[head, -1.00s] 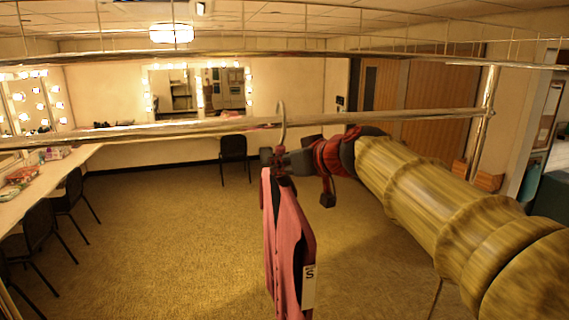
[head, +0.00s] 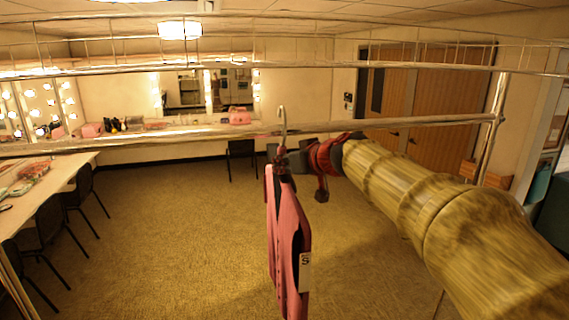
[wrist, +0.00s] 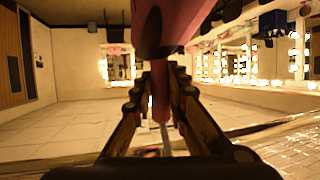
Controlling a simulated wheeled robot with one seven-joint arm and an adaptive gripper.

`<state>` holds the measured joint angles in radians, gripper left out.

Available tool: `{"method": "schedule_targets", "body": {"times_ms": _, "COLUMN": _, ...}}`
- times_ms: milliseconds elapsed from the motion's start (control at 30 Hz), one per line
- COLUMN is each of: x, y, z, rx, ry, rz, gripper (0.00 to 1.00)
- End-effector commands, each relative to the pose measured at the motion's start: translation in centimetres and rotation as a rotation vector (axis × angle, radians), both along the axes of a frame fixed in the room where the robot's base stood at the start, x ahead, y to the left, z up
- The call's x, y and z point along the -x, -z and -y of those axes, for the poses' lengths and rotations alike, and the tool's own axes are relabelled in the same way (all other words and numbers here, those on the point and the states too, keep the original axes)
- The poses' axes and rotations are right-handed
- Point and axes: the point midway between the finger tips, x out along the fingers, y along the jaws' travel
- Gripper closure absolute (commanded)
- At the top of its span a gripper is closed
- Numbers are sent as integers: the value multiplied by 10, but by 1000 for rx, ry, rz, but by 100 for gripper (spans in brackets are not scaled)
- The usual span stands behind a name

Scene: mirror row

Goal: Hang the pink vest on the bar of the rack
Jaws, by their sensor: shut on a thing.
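The pink vest (head: 288,235) hangs below my gripper in the head view, with a white size tag marked S on its right side. My gripper (head: 283,160) is shut on the hanger's neck, just under the bar of the rack (head: 400,122). The metal hanger hook (head: 282,118) rises from the gripper, and its curved top is above the bar's line in the picture. I cannot tell whether the hook is over the bar or only in front of it. In the wrist view my gripper's fingers (wrist: 158,100) are close together, with the pink vest (wrist: 175,20) at the top.
The rack's upper rail (head: 300,60) runs above the bar, and an upright post (head: 490,130) stands at the right. A counter (head: 40,180) with black chairs (head: 80,195) lines the left. Lit mirrors are at the back. The carpeted floor in the middle is clear.

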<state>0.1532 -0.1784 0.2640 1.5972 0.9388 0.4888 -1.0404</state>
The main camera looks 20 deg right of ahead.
Motion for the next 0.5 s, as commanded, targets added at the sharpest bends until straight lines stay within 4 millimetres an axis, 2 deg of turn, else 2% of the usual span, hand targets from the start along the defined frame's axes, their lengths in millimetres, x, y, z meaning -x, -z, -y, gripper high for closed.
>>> {"method": "schedule_targets", "body": {"times_ms": 33, "x": 0, "y": 8, "z": 0, "rx": -1, "ry": 0, "rz": 0, "gripper": 100}}
{"method": "schedule_targets", "body": {"times_ms": 500, "x": 0, "y": 28, "z": 0, "rx": -1, "ry": 0, "rz": 0, "gripper": 100}}
